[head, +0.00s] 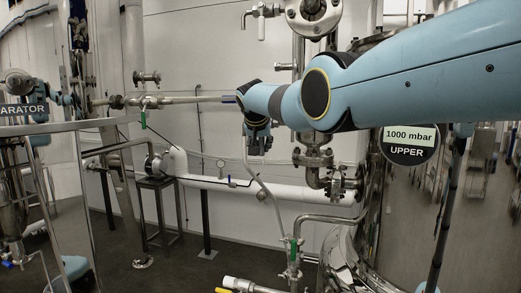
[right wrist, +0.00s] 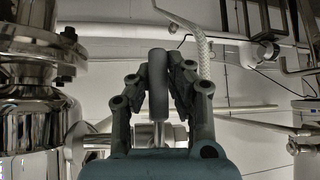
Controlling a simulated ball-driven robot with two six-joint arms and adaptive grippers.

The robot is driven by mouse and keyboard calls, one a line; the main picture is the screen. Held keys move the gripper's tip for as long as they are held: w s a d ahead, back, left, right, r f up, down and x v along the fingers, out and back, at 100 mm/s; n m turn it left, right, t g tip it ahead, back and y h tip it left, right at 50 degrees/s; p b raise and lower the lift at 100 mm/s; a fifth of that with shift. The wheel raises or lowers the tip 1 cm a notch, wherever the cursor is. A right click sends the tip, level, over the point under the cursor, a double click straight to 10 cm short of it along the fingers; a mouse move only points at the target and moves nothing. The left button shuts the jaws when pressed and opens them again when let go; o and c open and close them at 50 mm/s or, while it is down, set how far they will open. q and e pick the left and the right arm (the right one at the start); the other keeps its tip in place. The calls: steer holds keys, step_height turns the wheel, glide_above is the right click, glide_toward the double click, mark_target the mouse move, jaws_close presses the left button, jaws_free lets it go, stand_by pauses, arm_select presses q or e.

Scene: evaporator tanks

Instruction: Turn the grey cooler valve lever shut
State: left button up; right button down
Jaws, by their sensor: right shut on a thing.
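My right gripper (head: 258,143) hangs below the end of my blue arm near the middle of the head view. In the right wrist view it is shut on an upright grey lever (right wrist: 158,88) with a rounded top. The lever stands between the two fingers, with a thinner shiny stem (right wrist: 163,134) showing below it. In the head view the lever cannot be made out clearly behind the gripper and arm. My left gripper is not clearly in view.
A braided hose (head: 264,187) runs down below the gripper to a green-handled valve (head: 294,247). A white horizontal pipe (head: 275,190) lies behind. A round display (head: 408,143) reads 1000 mbar UPPER. A shiny steel vessel (right wrist: 30,95) stands close on the left in the wrist view.

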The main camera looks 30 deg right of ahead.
steer(key=c, duration=1.2)
jaws_free()
steer(key=shift+s, duration=0.2)
steer(key=shift+w, duration=0.1)
steer(key=shift+r, duration=0.1)
steer(key=shift+s+a+r, duration=0.2)
steer(key=shift+s+r, duration=0.05)
steer(key=shift+r, duration=0.15)
steer(key=v, duration=1.1)
steer(key=shift+a+f, duration=0.1)
steer(key=shift+f, duration=0.05)
steer(key=shift+f, duration=0.1)
